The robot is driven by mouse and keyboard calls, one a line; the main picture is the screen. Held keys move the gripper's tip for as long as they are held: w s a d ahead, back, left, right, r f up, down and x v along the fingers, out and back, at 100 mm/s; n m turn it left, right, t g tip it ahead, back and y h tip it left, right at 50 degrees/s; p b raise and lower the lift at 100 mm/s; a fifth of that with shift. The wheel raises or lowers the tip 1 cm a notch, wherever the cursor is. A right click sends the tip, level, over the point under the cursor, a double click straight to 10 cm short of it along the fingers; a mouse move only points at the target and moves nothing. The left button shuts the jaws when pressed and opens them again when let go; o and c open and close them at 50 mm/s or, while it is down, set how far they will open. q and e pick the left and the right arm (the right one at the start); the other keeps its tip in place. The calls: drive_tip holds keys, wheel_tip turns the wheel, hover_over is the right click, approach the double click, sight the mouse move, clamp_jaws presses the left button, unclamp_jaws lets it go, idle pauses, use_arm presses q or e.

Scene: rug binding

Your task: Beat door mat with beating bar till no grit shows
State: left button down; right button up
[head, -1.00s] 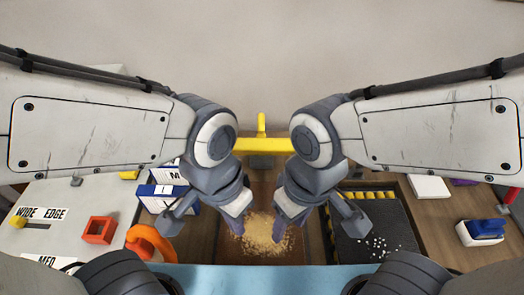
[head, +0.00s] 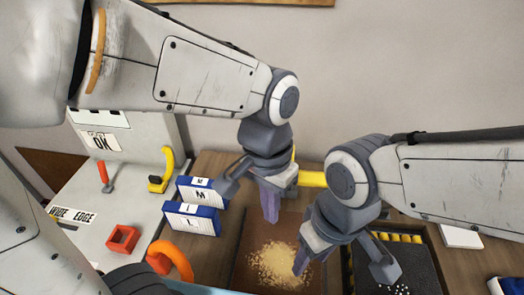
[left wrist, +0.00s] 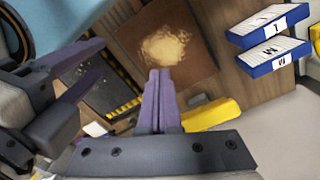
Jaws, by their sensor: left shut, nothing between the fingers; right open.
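A brown square (head: 245,272), which looks like the door mat, lies flat on the bench with a heap of tan grit (head: 272,262) in its middle. Both also show in the left wrist view, the mat (left wrist: 130,45) and the grit (left wrist: 165,47). A yellow bar (head: 313,179), perhaps the beating bar, lies at the back, partly hidden by my arms. My left gripper (head: 269,207) is shut and empty above the mat's back edge. My right gripper (head: 300,262) is open and empty above the mat's right part, hiding some grit.
A dark panel (head: 415,275) with a yellow-black striped edge and white specks lies at right. Blue-and-white boxes (head: 190,220), an orange loop (head: 172,258) and a red square block (head: 122,238) stand at left. A grey machine (head: 75,190) has a yellow lever (head: 165,170).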

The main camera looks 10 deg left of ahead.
use_arm(q)
drive_tip(key=w+a+r+n+p, duration=0.1)
drive_tip(key=w+a+r+n, duration=0.1)
drive_tip(key=w, duration=0.5)
drive_tip(key=w+a+r+n+g+p, duration=0.1)
drive_tip(key=w+a+r+n, duration=0.1)
drive_tip(key=w+r, duration=0.3)
drive_tip(key=w+a+r+n+g+p, duration=0.1)
drive_tip(key=w+r, duration=0.3)
drive_tip(key=w, duration=0.5)
drive_tip(key=shift+w+a+n+y+p, duration=0.3)
drive_tip(key=shift+a+n+p, duration=0.1)
drive_tip(key=shift+a, duration=0.1)
drive_tip(key=shift+f, duration=0.1)
drive_tip(key=shift+s+f+p, duration=0.5)
drive_tip(key=shift+s+f, duration=0.45)
drive_tip(key=shift+f, duration=1)
drive_tip(key=shift+s+f+p, duration=0.55)
drive_tip(key=shift+s+f, duration=0.45)
drive_tip(key=shift+f, duration=1)
drive_tip(key=shift+s+f+p, duration=0.5)
drive_tip(key=shift+s+f, duration=0.45)
drive_tip(key=shift+f, duration=1)
